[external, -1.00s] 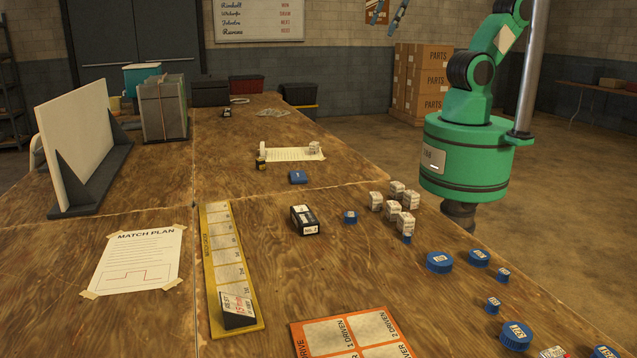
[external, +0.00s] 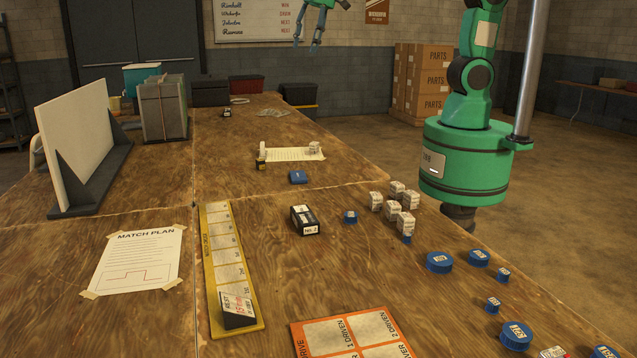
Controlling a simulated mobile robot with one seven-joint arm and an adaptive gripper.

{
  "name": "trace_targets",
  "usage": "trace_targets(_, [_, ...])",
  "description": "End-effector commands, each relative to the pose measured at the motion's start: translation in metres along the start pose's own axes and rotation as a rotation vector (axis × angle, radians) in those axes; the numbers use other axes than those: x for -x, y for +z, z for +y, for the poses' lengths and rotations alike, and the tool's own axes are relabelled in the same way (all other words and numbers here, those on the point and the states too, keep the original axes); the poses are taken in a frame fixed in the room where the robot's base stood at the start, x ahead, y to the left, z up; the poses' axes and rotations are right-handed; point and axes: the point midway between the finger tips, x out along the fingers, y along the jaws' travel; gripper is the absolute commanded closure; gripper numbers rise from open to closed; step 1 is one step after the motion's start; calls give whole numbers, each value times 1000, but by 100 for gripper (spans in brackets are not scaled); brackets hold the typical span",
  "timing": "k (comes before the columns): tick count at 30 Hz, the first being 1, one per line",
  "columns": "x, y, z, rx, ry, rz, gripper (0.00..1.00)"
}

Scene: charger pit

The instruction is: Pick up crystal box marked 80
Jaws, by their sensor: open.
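Several small white printed boxes (external: 396,205) stand in a cluster on the wooden table, in front of my green arm base. Their print is too small to read, so I cannot tell which one is marked 80. Another small white box (external: 314,148) stands on the far paper sheet, and part of one (external: 552,353) shows at the bottom edge. My gripper (external: 306,44) hangs open and empty at the top of the view, fingers down, well above the table and far from the clustered boxes.
Blue discs (external: 439,262) lie along the right side of the table. A black box (external: 306,220) stands left of the cluster, with a yellow strip board (external: 217,230) farther left. An orange-edged board (external: 352,334) lies in front. A white upright panel (external: 80,135) stands at left.

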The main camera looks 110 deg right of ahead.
Motion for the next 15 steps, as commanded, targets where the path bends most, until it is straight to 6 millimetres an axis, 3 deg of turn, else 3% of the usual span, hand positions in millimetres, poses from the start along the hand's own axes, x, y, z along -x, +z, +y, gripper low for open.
trace_targets(6, [-53,-26,41,14,-7,-49,48])
trace_targets(15, [-132,-50,98,37,-22,-108,48])
